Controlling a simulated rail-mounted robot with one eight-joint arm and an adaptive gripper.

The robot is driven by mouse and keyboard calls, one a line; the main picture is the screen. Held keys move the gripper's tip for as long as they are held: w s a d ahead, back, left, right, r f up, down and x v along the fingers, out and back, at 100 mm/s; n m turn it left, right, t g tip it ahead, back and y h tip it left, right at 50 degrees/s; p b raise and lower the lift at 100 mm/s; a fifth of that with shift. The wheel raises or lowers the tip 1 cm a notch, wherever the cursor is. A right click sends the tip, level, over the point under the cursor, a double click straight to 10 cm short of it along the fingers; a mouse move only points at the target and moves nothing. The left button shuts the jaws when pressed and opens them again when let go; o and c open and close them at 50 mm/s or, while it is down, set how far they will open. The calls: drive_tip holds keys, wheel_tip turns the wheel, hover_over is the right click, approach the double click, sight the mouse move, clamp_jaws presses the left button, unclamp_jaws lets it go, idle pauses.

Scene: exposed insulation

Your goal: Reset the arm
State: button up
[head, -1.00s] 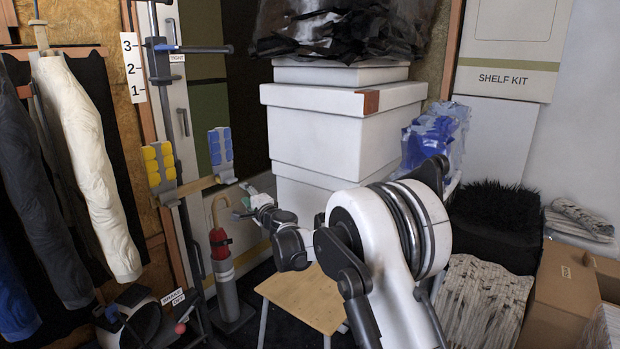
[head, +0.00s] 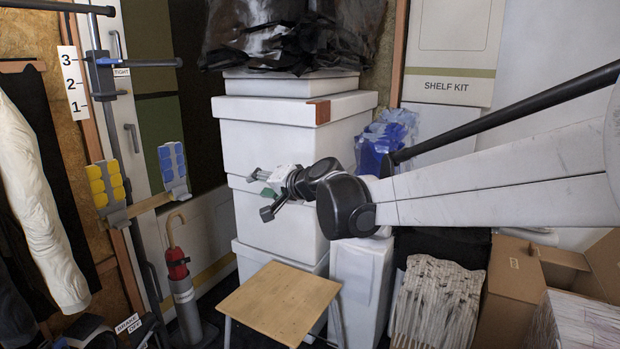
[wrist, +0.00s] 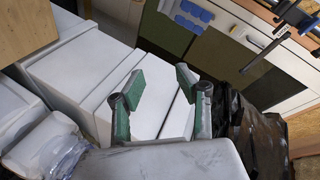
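My gripper (head: 257,191) is held out to the left at the end of my arm, in front of the stacked white boxes (head: 262,147) in the head view. In the wrist view my gripper (wrist: 157,84) shows two green-padded fingers spread wide apart. Nothing is between the fingers; white box faces show behind them. No contact with the boxes can be made out.
A wooden-topped stool (head: 278,304) stands below my gripper. A rack with yellow and blue pads (head: 106,186), a red umbrella (head: 177,262) in a stand and hanging clothes (head: 38,205) are at left. An open cardboard box (head: 520,285) is at right. Black plastic (head: 290,32) tops the boxes.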

drive_tip(key=s+d+f+n+g+h, duration=0.1)
drive_tip(key=s+d+f+h, duration=0.3)
drive_tip(key=s+d, duration=0.8)
drive_tip(key=s+d+f+n+g+h, duration=0.1)
drive_tip(key=s+d+f+h, duration=0.2)
drive_tip(key=s+d+f, duration=0.55)
drive_tip(key=s+d+f+n+g+h, duration=0.1)
drive_tip(key=s+d+f+g+h, duration=0.15)
drive_tip(key=s+d, duration=1.2)
drive_tip(key=s+a+r+t+p, duration=0.1)
drive_tip(key=s+a+r+p, duration=0.1)
drive_tip(key=r+p, duration=1)
drive_tip(key=shift+s+a+r+h, duration=0.15)
drive_tip(key=shift+a+r+h, duration=0.2)
drive_tip(key=shift+a+r, duration=0.3)
drive_tip(key=shift+d, duration=0.1)
